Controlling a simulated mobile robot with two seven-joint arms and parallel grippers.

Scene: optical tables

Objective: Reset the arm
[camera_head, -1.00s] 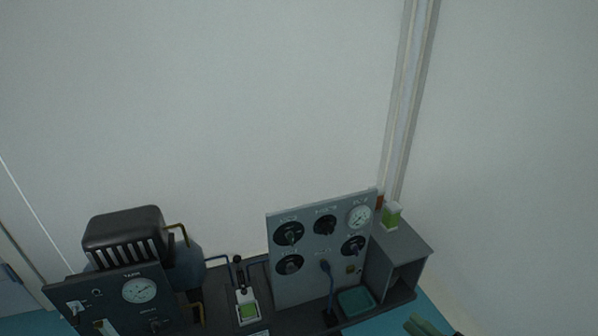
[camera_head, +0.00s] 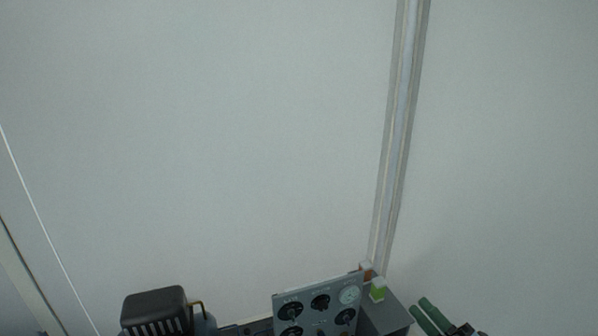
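My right gripper (camera_head: 419,304) shows at the bottom right edge. Its two green fingers point up and left, with a narrow gap between them and nothing held. It is just right of the grey box at the end of the equipment and in front of the wall. The rest of my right arm is mostly cut off by the lower edge. My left gripper is not in view.
A grey panel (camera_head: 318,300) with black knobs and a gauge stands at the bottom centre. A small green-and-white container (camera_head: 377,289) is on the grey box (camera_head: 391,318). A black ribbed unit (camera_head: 155,306) is at lower left.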

